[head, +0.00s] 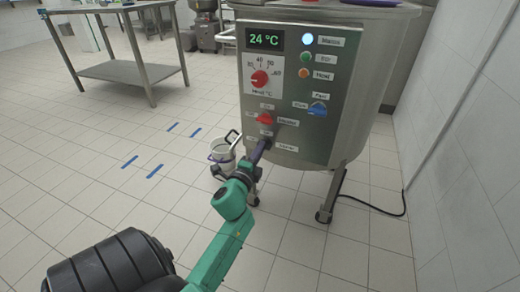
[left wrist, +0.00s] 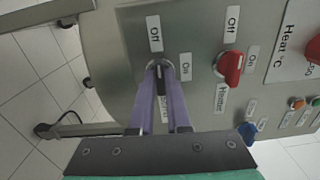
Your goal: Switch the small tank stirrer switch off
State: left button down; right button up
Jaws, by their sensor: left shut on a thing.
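The steel tank's control panel (head: 318,95) faces me in the head view. In the left wrist view the two purple fingers (left wrist: 162,72) are closed around the stirrer switch (left wrist: 158,68), a small knob on the panel. An "Off" label (left wrist: 154,33) is above it and an "On" label (left wrist: 186,66) to its right. The label between the fingers is partly covered. Which way the knob points I cannot tell. My right gripper is out of view.
A red heater switch (left wrist: 230,67) is beside the stirrer switch, with a blue knob (head: 317,108) and red heat dial (head: 260,79) also on the panel. A bucket (head: 222,153) stands on the floor by my left arm. A steel table (head: 128,73) is at the back left.

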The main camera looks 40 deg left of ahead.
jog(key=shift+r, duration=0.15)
pick_arm(q)
jog(key=shift+n, duration=0.3)
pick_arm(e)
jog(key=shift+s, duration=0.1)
pick_arm(q)
jog(key=c, duration=0.9)
grip_release()
jog(key=shift+s, duration=0.1)
